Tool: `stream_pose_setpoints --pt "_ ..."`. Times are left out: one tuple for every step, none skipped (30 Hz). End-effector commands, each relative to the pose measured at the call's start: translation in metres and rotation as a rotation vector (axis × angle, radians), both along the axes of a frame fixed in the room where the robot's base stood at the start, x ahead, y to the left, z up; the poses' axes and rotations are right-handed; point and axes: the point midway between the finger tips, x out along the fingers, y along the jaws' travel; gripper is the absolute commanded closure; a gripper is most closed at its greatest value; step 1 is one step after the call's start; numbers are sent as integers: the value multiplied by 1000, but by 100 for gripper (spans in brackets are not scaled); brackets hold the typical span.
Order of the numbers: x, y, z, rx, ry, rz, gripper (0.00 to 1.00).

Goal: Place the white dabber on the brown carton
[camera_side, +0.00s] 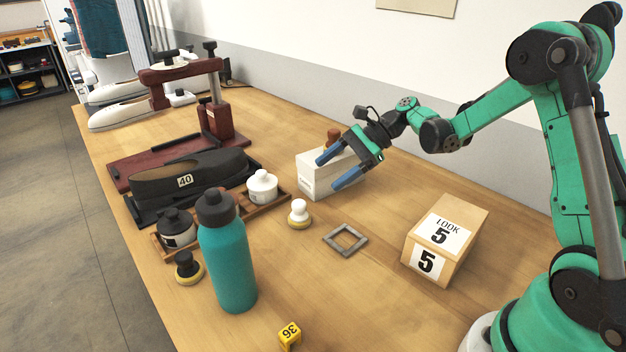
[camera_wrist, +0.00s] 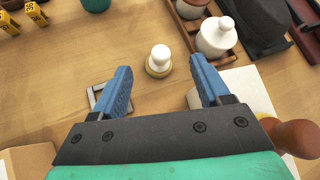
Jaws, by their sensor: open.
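The white dabber (camera_side: 299,213) has a white knob on a round yellowish pad. It stands upright on the table between the teal bottle and the grey square frame. In the wrist view the dabber (camera_wrist: 159,58) lies ahead of the fingers, between them in the picture. My gripper (camera_side: 332,170) has two blue fingers, apart and empty, above the table by the white box. Its fingers also show in the wrist view (camera_wrist: 160,84). The brown carton (camera_side: 440,243), labelled "LOOK 5", stands on the table right of the dabber. A carton corner (camera_wrist: 28,162) shows at lower left in the wrist view.
A white box (camera_side: 318,178) with a brown-handled tool stands behind the dabber. A teal bottle (camera_side: 226,254), a black dabber (camera_side: 187,268) and a wooden tray with jars (camera_side: 281,196) are left. A grey square frame (camera_side: 345,238) lies between dabber and carton. A yellow "36" marker (camera_side: 290,336) is in front.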

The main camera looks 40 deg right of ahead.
Motion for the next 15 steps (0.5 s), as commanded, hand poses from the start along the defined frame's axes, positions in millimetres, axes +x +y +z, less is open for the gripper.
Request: stream_pose_setpoints --pt "2 -9 -8 71 38 -33 31" --pt "3 -12 -12 110 59 -48 31" --pt "2 -15 -15 154 82 -63 31" --pt "2 -18 -18 183 98 -71 31" --pt "2 -20 -20 207 112 -81 31" --pt "1 -22 -23 235 127 -88 31" --pt "1 -24 -25 252 137 -92 31" --pt "1 -25 -26 267 145 -97 31" --pt "0 -26 -27 280 152 -100 31" --pt "0 -26 -28 288 157 -101 31" --pt "0 -25 -29 294 161 -102 31" --pt "2 -21 -31 298 163 -101 31" --pt "3 -18 -33 299 164 -100 31" --pt "5 -13 -35 300 165 -100 31" --pt "7 -6 -37 299 164 -99 31"
